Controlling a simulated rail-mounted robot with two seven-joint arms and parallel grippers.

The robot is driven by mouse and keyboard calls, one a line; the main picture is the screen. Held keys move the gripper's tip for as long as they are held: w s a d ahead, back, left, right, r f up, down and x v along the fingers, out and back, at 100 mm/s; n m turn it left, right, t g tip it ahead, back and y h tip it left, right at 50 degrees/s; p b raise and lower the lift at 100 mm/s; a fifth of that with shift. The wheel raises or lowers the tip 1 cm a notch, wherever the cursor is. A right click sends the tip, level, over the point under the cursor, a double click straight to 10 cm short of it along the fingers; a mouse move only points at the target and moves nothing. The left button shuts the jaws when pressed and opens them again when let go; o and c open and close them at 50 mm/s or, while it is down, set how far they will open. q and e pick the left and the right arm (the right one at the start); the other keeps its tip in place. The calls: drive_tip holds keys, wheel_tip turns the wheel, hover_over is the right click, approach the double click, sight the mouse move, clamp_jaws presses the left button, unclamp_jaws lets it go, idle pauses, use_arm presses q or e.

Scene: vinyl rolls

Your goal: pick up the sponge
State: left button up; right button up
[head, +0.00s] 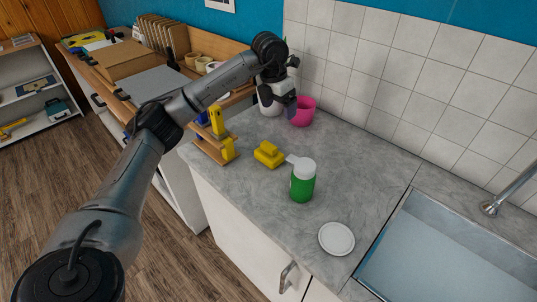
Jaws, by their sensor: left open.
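A small yellow object (268,154), which looks like the sponge, lies on the grey countertop (355,185) in the head view. A flat whitish piece shows at its right end, partly behind a green bottle. My left gripper (281,108) is open, up and behind the sponge towards the tiled wall. It is apart from the sponge, in front of a white container and beside a pink pot. I see nothing between its fingers. My right gripper is out of view.
The green bottle with a white lid (302,181) stands close to the sponge's right. The pink pot (303,112) and white container (269,104) are at the back. Yellow tools (219,124) stand left, a white dish (336,239) in front, and a sink (455,255) right. The counter's middle right is clear.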

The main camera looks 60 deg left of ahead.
use_arm(q)
drive_tip(key=s+g, duration=0.2)
hover_over(270, 144)
drive_tip(key=shift+n, duration=0.4)
wheel_tip(270, 144, down, 9)
drive_tip(key=shift+s+r, duration=0.15)
drive_tip(key=shift+f+p, duration=0.5)
drive_tip(key=shift+p, duration=0.05)
wheel_tip(270, 144, down, 3)
drive_tip(key=shift+f+p, duration=0.1)
drive_tip(key=shift+p, duration=0.4)
drive_tip(key=shift+f, duration=0.6)
